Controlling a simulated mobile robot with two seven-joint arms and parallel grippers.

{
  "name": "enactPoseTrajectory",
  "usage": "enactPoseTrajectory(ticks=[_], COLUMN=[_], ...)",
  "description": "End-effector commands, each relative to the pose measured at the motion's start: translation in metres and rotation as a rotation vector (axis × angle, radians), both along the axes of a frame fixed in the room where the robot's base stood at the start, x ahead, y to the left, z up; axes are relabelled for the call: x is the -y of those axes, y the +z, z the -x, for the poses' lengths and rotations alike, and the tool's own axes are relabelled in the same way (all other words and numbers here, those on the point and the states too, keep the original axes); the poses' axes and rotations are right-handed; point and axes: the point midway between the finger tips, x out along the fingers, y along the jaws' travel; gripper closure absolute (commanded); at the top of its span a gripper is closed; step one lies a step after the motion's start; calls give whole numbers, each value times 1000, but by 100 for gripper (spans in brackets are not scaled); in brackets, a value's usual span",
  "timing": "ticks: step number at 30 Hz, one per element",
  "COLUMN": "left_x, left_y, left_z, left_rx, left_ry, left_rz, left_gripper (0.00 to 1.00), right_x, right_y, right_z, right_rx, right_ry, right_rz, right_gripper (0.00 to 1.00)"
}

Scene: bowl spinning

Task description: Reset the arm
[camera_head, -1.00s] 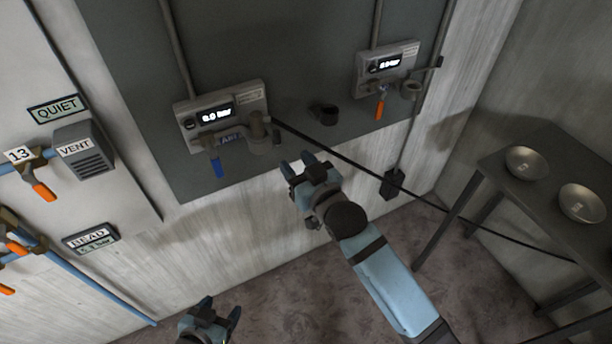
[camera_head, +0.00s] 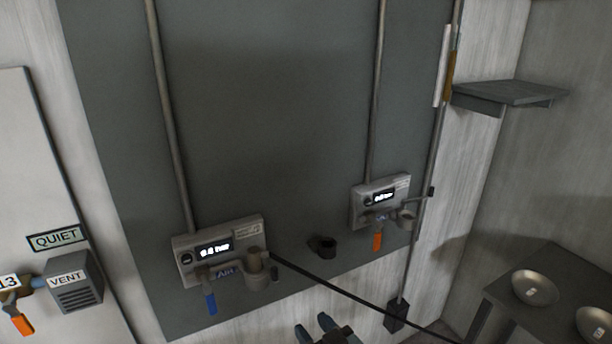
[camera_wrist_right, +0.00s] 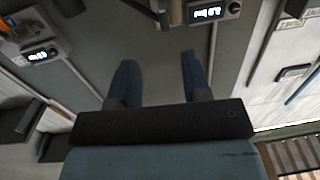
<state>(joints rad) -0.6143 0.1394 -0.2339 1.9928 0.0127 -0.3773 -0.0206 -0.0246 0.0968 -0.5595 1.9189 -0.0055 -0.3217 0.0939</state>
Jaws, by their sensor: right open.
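My right gripper (camera_head: 323,328) shows at the bottom edge of the head view, below the black ring holder on the wall panel. In the right wrist view its two blue fingers (camera_wrist_right: 158,82) stand apart with nothing between them, so it is open and empty. Past the fingers is the grey wall panel, with a gauge unit above. My left gripper does not show in the head view now.
Two gauge units, left (camera_head: 218,252) and right (camera_head: 380,200), are on the grey panel (camera_head: 270,120). A black hose (camera_head: 340,293) runs from the left unit. Metal bowls (camera_head: 536,287) sit on a dark table (camera_head: 545,325) at right. A shelf (camera_head: 510,93) hangs above.

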Motion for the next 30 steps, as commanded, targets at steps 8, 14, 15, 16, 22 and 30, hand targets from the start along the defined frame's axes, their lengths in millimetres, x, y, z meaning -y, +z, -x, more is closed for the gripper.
enactPoseTrajectory(ticks=[8, 14, 15, 16, 22, 30], left_x=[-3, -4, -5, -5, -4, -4], left_y=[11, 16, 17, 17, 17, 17], left_z=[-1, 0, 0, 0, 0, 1], left_rx=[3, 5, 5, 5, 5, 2], left_ry=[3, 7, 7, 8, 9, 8], left_rz=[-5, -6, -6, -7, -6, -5], left_gripper=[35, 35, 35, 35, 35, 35], right_x=[99, 158, 166, 171, 182, 182], right_y=[-118, -171, -176, -180, -188, -188], right_z=[91, 163, 173, 180, 194, 194], right_rx=[-281, -433, -452, -464, -491, -490], right_ry=[-164, -243, -252, -257, -271, -270], right_rz=[98, 184, 196, 204, 223, 222], right_gripper=[56, 56, 56, 56, 56, 56])
